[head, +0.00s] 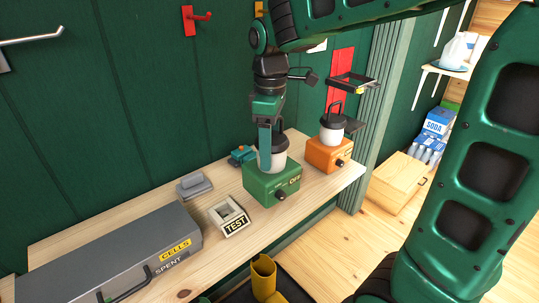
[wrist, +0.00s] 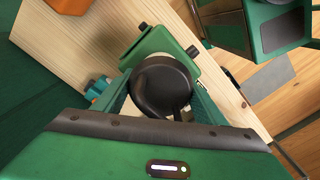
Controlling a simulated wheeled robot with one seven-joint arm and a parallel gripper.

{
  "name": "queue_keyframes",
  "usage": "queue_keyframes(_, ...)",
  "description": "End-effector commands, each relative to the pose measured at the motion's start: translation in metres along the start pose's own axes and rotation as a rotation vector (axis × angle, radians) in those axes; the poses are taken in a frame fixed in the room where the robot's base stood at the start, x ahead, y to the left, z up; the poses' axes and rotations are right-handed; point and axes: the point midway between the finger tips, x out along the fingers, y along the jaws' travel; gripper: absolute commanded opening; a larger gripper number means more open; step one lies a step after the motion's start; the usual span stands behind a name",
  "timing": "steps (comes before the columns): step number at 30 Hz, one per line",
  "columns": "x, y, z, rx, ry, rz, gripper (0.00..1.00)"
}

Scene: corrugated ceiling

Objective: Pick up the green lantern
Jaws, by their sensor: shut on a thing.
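The green lantern (head: 262,186) has a square green base with a black knob and a label, a white globe and a dark top. It stands upright on the wooden bench (head: 330,186). My gripper (head: 270,150) reaches down over it from above, its fingers on either side of the upper part. In the wrist view, the lantern's round dark cap (wrist: 162,87) sits between my fingers, with part of the green base (wrist: 150,45) beyond it. My gripper is shut on the lantern. The near finger hides part of the globe.
An orange lantern (head: 328,154) stands close behind to the right. A small teal and orange item (head: 241,155) lies just left of the green lantern. A TEST block (head: 230,217), a grey piece (head: 194,186) and a long grey case (head: 115,250) occupy the bench's left side.

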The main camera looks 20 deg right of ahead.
Motion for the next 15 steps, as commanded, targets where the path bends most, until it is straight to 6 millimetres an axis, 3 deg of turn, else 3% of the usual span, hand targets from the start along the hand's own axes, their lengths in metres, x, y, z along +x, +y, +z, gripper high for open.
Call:
queue_keyframes(8, -0.018, -0.016, -0.009, -0.003, 0.002, 0.001, 0.02)
queue_keyframes(15, -0.038, -0.046, -0.025, -0.004, 0.003, 0.002, 0.02)
